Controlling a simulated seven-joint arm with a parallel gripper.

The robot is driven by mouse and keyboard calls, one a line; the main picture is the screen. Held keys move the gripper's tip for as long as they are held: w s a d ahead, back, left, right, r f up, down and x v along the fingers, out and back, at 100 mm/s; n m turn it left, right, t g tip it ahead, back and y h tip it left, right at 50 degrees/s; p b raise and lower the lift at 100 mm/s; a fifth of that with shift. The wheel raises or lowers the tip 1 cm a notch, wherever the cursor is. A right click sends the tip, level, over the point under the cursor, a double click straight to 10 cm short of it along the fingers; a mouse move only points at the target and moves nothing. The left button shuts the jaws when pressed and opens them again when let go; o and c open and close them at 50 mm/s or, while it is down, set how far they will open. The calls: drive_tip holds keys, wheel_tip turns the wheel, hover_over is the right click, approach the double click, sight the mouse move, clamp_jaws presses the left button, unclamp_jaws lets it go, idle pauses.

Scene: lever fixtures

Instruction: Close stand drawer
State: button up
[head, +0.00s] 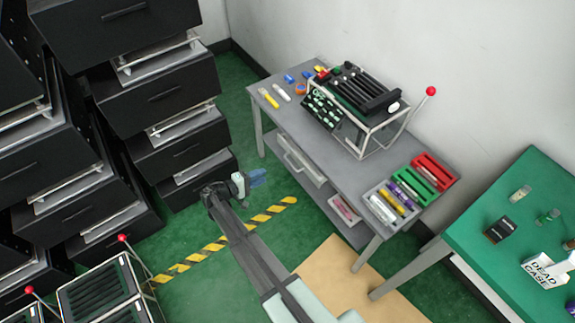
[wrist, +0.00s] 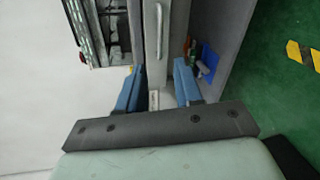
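The grey stand (head: 345,150) is against the back wall. Its pale drawer (head: 297,162) is under the top and seems to stick out at the front; how far is hard to tell. In the wrist view the drawer's front has a long pale handle (wrist: 158,45), ahead of my fingers. My gripper (head: 256,178) has blue fingers and is in front of the stand, left of and a little below the drawer in the head view. In the wrist view my gripper (wrist: 158,82) is open, with nothing clearly held between the fingers.
A framed device with a red-knobbed lever (head: 431,91), pens and marker trays (head: 390,205) are on the stand. A lower shelf (head: 340,212) holds small items. Black drawer cabinets (head: 180,145) are at left, a green table (head: 500,240) at right.

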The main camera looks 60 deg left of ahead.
drive_tip(key=w+f+m, duration=0.2)
drive_tip(key=w+f, duration=0.1)
drive_tip(key=w, duration=1)
drive_tip(key=shift+w, duration=0.25)
clamp_jaws()
idle(1.4)
